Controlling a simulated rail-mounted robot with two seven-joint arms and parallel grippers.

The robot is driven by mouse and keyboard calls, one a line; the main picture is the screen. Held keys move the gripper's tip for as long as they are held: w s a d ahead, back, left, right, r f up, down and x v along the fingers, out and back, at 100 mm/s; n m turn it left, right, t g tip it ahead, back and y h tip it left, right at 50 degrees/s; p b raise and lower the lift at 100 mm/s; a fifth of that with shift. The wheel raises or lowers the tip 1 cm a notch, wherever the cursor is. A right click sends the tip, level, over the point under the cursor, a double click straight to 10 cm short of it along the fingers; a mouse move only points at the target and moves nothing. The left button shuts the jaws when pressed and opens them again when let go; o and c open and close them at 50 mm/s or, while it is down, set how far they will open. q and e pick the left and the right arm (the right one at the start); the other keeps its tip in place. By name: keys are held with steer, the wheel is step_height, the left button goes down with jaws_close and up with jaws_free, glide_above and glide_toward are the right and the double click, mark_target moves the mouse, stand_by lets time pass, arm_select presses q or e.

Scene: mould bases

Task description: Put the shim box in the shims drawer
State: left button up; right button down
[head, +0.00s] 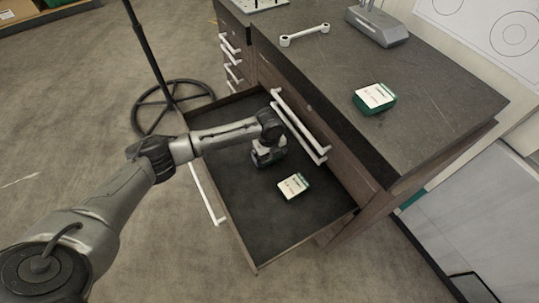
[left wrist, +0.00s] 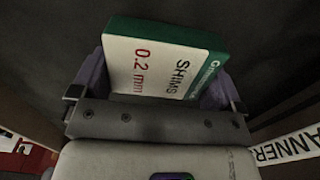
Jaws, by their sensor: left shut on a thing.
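A green-and-white shim box (head: 293,186) shows inside the open drawer (head: 240,205) in the head view. In the left wrist view the shim box (left wrist: 165,62) reads "SHIMS 0.2 mm" and sits between the fingers. My left gripper (head: 274,165) reaches down into the drawer and is shut on this box; it also shows in the left wrist view (left wrist: 160,95). I cannot tell whether the box touches the drawer floor. My right gripper is not in view.
A second green-and-white box (head: 375,98) stands on the dark worktop (head: 435,90). A wrench (head: 304,35) and a grey metal stand (head: 378,25) lie farther back. Closed drawers with white handles (head: 230,60) are at the left. The drawer floor around the held box is clear.

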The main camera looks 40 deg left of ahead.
arm_select(q)
steer(key=shift+w, duration=0.1)
steer(key=o, duration=0.6)
steer(key=shift+f, duration=0.1)
steer(key=shift+o, duration=0.5)
step_height(320, 180, up, 12)
steer(key=p, duration=0.3)
steer(key=shift+r, duration=0.2)
